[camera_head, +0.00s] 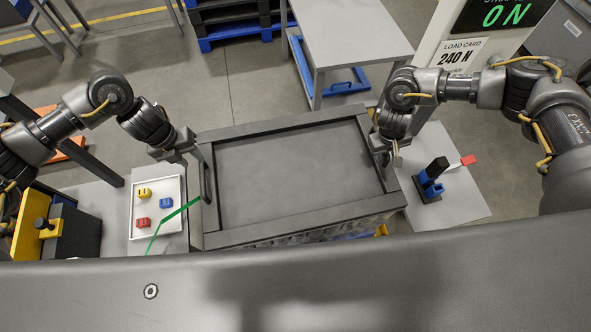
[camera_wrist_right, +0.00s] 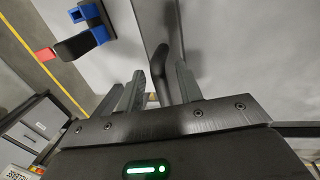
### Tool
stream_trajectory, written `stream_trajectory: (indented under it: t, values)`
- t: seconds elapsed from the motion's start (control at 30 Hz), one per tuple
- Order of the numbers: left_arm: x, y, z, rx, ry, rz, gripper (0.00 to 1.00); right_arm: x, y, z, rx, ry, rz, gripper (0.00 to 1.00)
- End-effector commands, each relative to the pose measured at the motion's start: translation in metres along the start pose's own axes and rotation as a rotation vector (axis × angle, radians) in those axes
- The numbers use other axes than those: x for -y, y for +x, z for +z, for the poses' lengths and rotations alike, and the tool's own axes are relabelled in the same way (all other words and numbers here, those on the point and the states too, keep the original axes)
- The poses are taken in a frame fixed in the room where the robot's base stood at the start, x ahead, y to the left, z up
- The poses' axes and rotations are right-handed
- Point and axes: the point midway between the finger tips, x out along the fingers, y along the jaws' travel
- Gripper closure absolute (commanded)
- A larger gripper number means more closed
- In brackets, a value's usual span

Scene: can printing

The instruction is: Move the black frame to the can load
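The black frame (camera_head: 222,239), a large rectangle with a grey recessed top, lies in front of me between my two arms in the head view. A dark handle (camera_head: 207,184) stands out on its left side. My left gripper (camera_head: 190,152) is at that handle's upper end; its fingers are too small to judge. My right gripper (camera_head: 388,156) is at the frame's right side. In the right wrist view, its fingers (camera_wrist_right: 160,92) are apart, with a dark curved bar (camera_wrist_right: 161,72) between them and visible gaps. I cannot make out a can load by name.
A white tray (camera_head: 136,222) with small red, blue and yellow blocks lies left of the frame. A blue-and-black fixture (camera_head: 430,184) with a red tip stands at right. A grey table (camera_head: 350,35) is beyond, beside a "LOAD CARD 240 N" sign (camera_head: 462,55).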

Motion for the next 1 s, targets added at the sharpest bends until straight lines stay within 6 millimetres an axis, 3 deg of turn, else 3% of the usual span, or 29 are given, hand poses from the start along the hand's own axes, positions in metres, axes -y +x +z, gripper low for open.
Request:
stream_trajectory:
  t: [0.1, 0.27, 0.63, 0.77, 1.0]
  values:
    - [0.000, -0.025, 0.001, 0.004, 0.003, 0.000, 0.64, 0.000, 0.000, 0.000, 0.000, 0.000, 0.000, 0.64]
    - [0.000, -0.047, 0.001, 0.005, 0.002, 0.001, 0.64, 0.000, 0.000, 0.000, 0.000, 0.000, 0.000, 0.64]
    - [-0.001, -0.057, -0.001, 0.000, -0.001, 0.002, 0.64, 0.001, -0.004, 0.000, 0.000, 0.000, -0.001, 0.64]
    - [-0.001, -0.057, -0.001, 0.000, -0.001, 0.002, 0.64, 0.001, -0.022, -0.001, -0.002, -0.001, -0.004, 0.64]
    - [0.000, -0.057, -0.001, 0.000, -0.001, 0.001, 0.64, 0.000, -0.074, -0.002, -0.006, -0.005, -0.001, 0.64]
